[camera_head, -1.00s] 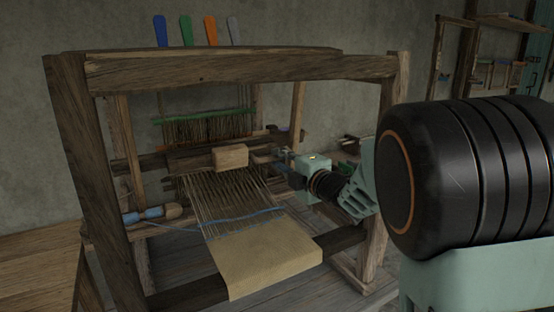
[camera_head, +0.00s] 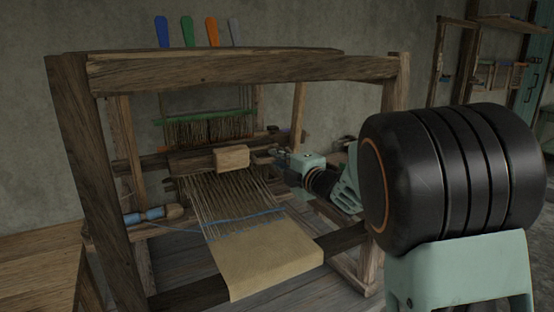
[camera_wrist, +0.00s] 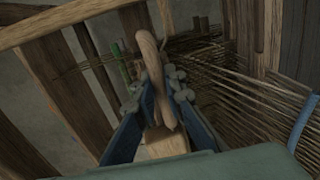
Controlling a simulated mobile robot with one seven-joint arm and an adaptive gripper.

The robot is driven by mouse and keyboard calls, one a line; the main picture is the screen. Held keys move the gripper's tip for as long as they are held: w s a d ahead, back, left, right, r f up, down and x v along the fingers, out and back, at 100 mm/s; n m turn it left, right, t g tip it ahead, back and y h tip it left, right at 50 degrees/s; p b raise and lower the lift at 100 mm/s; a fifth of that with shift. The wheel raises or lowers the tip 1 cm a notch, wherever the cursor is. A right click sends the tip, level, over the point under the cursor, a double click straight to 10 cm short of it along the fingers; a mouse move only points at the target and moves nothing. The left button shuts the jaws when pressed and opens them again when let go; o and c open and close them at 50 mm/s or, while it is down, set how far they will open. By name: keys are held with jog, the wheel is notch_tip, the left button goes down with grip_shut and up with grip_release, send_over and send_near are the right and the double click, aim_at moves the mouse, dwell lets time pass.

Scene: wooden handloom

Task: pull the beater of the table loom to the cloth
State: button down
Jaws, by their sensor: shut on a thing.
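The table loom (camera_head: 215,70) has a heavy wooden frame. Its beater (camera_head: 190,163) is a wooden crossbar with a pale block (camera_head: 232,158) on its front, standing behind the open warp threads (camera_head: 225,195). The tan cloth (camera_head: 265,258) lies at the front, with a blue weft thread (camera_head: 245,220) across the warp near its edge. My gripper (camera_head: 272,157) is at the beater's right part, its fingertips small and partly hidden. In the wrist view, my gripper (camera_wrist: 160,88) is shut on a curved wooden handle (camera_wrist: 150,55), which appears to belong to the beater.
A shuttle with blue yarn (camera_head: 152,215) lies at the loom's left side. Colored levers (camera_head: 187,31) stand on top. My arm passes beside the loom's right front post (camera_head: 372,225). A wooden table (camera_head: 40,265) is at the left; shelves (camera_head: 490,70) stand at the back right.

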jog(key=shift+r, duration=0.1)
jog(key=shift+s+d+r+p, duration=0.1)
jog(key=shift+s+d+p, duration=0.05)
jog(key=shift+p, duration=0.2)
jog(key=s+d+r+g+h+p, duration=0.2)
jog(key=s+d+p, duration=0.4)
jog(key=p, duration=1)
jog(key=s+g+h, duration=0.1)
jog(key=s+g, duration=0.1)
jog(key=s, duration=0.1)
jog(key=shift+d, duration=0.15)
jog(key=c, duration=2.3)
grip_release()
jog(key=shift+s+d+r, duration=0.15)
jog(key=shift+o, duration=0.2)
jog(key=v, duration=0.8)
